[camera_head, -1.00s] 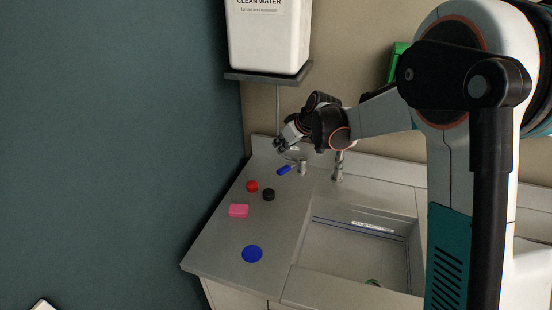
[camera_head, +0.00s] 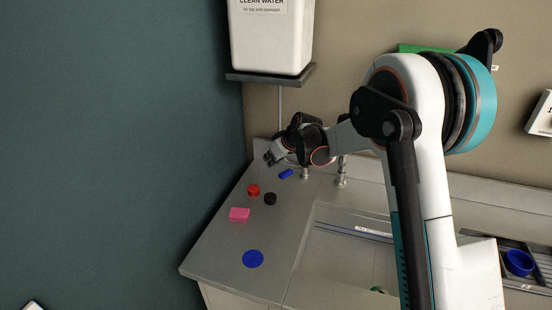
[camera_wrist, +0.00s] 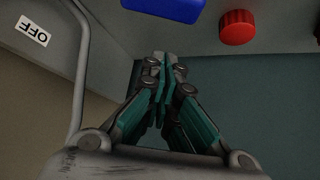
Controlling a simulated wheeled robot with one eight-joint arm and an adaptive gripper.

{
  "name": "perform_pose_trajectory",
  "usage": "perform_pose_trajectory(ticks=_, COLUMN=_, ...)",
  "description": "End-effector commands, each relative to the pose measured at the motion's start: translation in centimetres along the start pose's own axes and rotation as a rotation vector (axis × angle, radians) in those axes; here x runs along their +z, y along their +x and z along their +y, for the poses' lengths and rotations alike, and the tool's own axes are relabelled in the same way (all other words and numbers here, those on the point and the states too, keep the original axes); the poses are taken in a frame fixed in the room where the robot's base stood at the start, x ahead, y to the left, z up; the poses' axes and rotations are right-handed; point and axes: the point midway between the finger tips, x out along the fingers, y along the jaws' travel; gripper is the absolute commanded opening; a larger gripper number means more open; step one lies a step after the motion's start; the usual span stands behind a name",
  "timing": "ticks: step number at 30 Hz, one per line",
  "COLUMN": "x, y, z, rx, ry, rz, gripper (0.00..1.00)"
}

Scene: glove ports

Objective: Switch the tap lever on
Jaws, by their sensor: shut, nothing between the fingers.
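The blue tap lever (camera_head: 286,173) is beside a short metal post (camera_head: 304,172) at the back of the counter in the head view. A blue piece (camera_wrist: 165,8), which looks like the lever, is cut off by the top edge of the wrist view. My gripper (camera_head: 268,159) is just left of and above the lever in the head view, apart from it. In the wrist view my gripper's teal-lined fingers (camera_wrist: 166,62) are together, with nothing held. An OFF label (camera_wrist: 32,30) is at the left there, upside down. My wrist hides part of the tap area.
A red round piece (camera_head: 253,190), black round piece (camera_head: 270,199), pink block (camera_head: 239,214) and blue disc (camera_head: 253,259) lie on the counter (camera_head: 215,255). A clean water tank (camera_head: 270,40) stands on a shelf (camera_head: 270,77) above. A sink (camera_head: 345,262) is at right.

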Motion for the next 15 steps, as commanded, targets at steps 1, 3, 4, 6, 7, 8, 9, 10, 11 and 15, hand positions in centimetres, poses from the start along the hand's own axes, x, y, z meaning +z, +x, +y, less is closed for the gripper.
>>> perform_pose_trajectory(ticks=1, x=0.5, y=0.0, z=0.1, rx=0.001, ry=0.001, rz=0.0, gripper=0.0)
perform_pose_trajectory(ticks=3, x=1.4, y=-0.7, z=0.1, rx=0.002, ry=0.002, rz=0.0, gripper=0.0)
perform_pose_trajectory(ticks=4, x=1.7, y=-1.0, z=0.1, rx=0.002, ry=0.003, rz=0.0, gripper=0.0)
perform_pose_trajectory(ticks=6, x=2.3, y=-1.5, z=0.1, rx=0.001, ry=0.002, rz=0.0, gripper=0.0)
perform_pose_trajectory(ticks=7, x=2.5, y=-1.7, z=0.1, rx=0.001, ry=0.001, rz=0.0, gripper=0.0)
perform_pose_trajectory(ticks=8, x=2.7, y=-1.9, z=0.1, rx=0.001, ry=0.001, rz=0.0, gripper=0.0)
perform_pose_trajectory(ticks=9, x=2.9, y=-2.0, z=0.0, rx=0.001, ry=0.001, rz=0.0, gripper=0.0)
perform_pose_trajectory(ticks=10, x=3.0, y=-2.2, z=0.0, rx=0.001, ry=0.001, rz=0.0, gripper=0.0)
perform_pose_trajectory(ticks=11, x=3.1, y=-2.3, z=0.0, rx=0.0, ry=0.001, rz=0.0, gripper=0.0)
perform_pose_trajectory(ticks=15, x=3.1, y=-2.4, z=0.0, rx=0.0, ry=0.0, rz=0.0, gripper=0.0)
